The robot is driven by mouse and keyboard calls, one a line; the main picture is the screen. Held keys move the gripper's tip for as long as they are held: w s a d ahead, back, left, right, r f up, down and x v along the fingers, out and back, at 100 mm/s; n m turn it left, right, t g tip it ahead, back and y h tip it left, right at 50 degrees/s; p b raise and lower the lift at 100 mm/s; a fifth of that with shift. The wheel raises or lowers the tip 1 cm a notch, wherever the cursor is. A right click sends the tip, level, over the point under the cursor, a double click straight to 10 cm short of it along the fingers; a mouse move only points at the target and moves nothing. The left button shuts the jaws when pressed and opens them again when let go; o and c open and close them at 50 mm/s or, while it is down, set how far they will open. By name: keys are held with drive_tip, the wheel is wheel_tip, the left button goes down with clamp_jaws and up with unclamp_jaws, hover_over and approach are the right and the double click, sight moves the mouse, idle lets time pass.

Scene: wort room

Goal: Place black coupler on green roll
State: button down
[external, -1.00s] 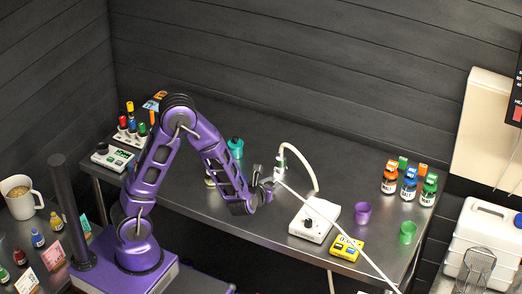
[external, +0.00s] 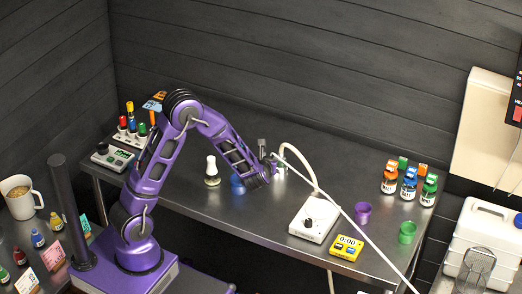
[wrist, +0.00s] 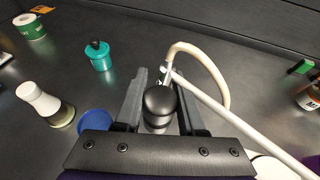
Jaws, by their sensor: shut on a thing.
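The black coupler (wrist: 158,101) is a dark rounded piece between the two fingers of my gripper (wrist: 160,112) in the wrist view. My gripper is shut on it; it also shows in the external view (external: 272,163), raised over the middle of the metal table. The green roll (wrist: 30,27) stands at the far upper left of the wrist view, well away from my gripper, beside an orange card. I cannot make out the roll in the external view, where my arm blocks part of the table.
A teal bottle (wrist: 99,55), a white-topped shaker (wrist: 44,103) and a blue bowl (wrist: 95,124) stand left of my gripper. A white hose (wrist: 222,79) loops beside it. A white stirrer (external: 314,219), yellow timer (external: 347,248) and several capped bottles (external: 409,187) are at right.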

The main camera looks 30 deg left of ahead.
drive_tip(key=w+a+r+n+g+y, duration=0.1)
drive_tip(key=w+a+n+y, duration=0.1)
drive_tip(key=w+a, duration=0.45)
drive_tip(key=w+a+n+g+y, duration=0.1)
drive_tip(key=w+a, duration=0.3)
drive_tip(key=a, duration=0.6)
drive_tip(key=w+a+r+n+g+y, duration=0.1)
drive_tip(key=w+a+n+y, duration=0.1)
drive_tip(key=w+a, duration=0.45)
drive_tip(key=a+r+n+g+y, duration=0.1)
drive_tip(key=a+r+n+g, duration=0.1)
drive_tip(key=a, duration=1.2)
drive_tip(key=a+r+n+g+y, duration=0.1)
drive_tip(key=a+r+n+y, duration=0.1)
drive_tip(key=a, duration=1.2)
drive_tip(key=f, duration=0.5)
drive_tip(key=shift+s+a+f+b, duration=0.2)
drive_tip(key=shift+a+f+b, duration=0.15)
drive_tip(key=shift+a+f, duration=0.05)
drive_tip(key=shift+f+b, duration=0.4)
drive_tip(key=shift+f, duration=2.1)
drive_tip(key=c, duration=0.5)
unclamp_jaws()
drive_tip(key=shift+r, duration=0.1)
drive_tip(key=shift+r, duration=0.1)
